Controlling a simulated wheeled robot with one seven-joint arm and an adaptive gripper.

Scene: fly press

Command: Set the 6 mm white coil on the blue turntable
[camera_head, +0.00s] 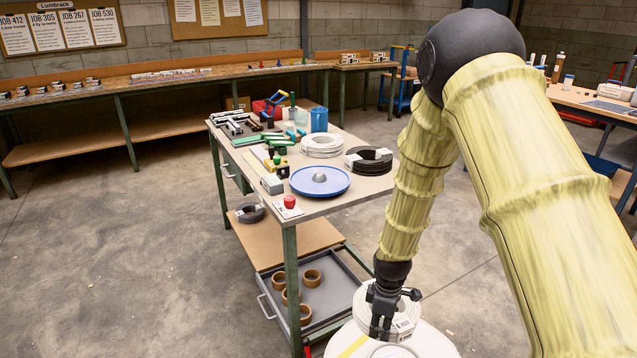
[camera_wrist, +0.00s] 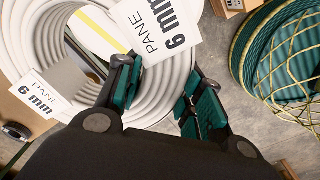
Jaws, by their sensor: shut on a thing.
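The white coil (camera_head: 405,322) is low at the bottom of the head view, right of the workbench. In the wrist view the white coil (camera_wrist: 35,45) carries tags reading "PANE 6 mm". My gripper (camera_head: 384,306) is shut on the coil's ring, and the wrist view shows its fingers (camera_wrist: 162,92) either side of it. A tag covers part of the ring.
On the bench (camera_head: 345,197), another white coil (camera_head: 322,145) and a black coil (camera_head: 369,160) lie behind the turntable. A small box (camera_head: 271,184) and a red knob (camera_head: 290,201) sit by its near-left side.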

